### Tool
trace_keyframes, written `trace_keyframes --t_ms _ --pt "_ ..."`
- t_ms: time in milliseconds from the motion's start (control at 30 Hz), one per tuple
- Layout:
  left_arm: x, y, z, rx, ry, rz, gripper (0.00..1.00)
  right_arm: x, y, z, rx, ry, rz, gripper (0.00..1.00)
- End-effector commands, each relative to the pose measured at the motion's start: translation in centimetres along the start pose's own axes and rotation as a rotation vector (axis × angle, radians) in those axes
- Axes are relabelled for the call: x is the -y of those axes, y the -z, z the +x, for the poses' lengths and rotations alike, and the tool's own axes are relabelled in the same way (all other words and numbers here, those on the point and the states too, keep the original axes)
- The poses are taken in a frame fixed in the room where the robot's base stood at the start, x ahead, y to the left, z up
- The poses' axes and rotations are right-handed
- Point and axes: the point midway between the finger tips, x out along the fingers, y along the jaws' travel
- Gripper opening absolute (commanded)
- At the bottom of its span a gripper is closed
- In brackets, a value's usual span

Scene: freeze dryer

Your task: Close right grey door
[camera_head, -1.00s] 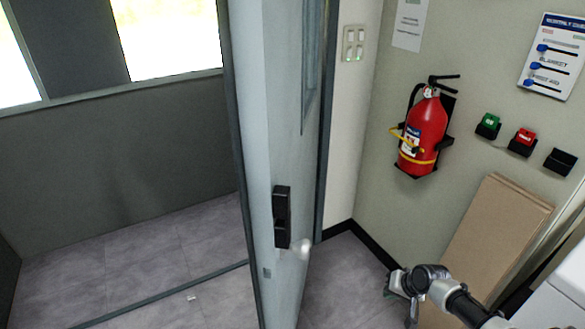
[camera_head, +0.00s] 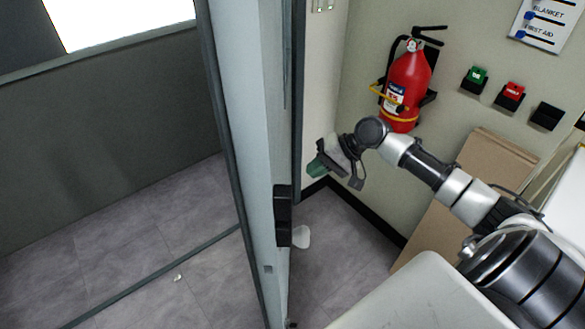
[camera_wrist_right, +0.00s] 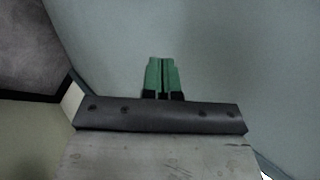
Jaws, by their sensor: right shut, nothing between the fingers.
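The grey door (camera_head: 246,110) stands ajar in the head view, seen nearly edge-on, with a black latch box (camera_head: 283,215) on its edge and a pale handle (camera_head: 302,237) on its right side. My right gripper (camera_head: 317,168) is to the right of the door, above the handle's height, its green fingertips pointing toward the door's face. In the right wrist view the green fingers (camera_wrist_right: 162,75) are together and empty, with the plain pale door face (camera_wrist_right: 230,60) before them. Whether they touch it I cannot tell. My left gripper is not in view.
A red fire extinguisher (camera_head: 406,85) hangs on the wall behind my right arm. Brown boards (camera_head: 440,215) lean below it. Green and red buttons (camera_head: 511,93) are on the wall.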

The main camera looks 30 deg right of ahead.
Motion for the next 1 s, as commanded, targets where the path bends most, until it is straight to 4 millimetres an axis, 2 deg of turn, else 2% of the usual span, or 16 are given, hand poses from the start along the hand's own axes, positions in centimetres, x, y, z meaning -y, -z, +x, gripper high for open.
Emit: trace_keyframes --t_ms 100,200,333,800,1000 --pt "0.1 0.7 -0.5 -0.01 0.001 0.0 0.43 0.3 0.0 2.3 0.001 0.004 0.0 0.0" --pt "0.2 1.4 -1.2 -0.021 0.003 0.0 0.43 1.6 0.1 3.3 -0.001 0.003 -0.002 0.0" --pt "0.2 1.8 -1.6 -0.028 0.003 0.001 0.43 2.4 0.0 4.4 -0.001 0.001 -0.001 0.0" --pt "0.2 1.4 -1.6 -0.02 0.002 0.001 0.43 2.7 0.0 5.0 -0.002 0.0 0.0 0.0" --pt "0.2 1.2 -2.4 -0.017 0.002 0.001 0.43 3.5 -0.1 5.5 -0.013 0.001 0.013 0.0"
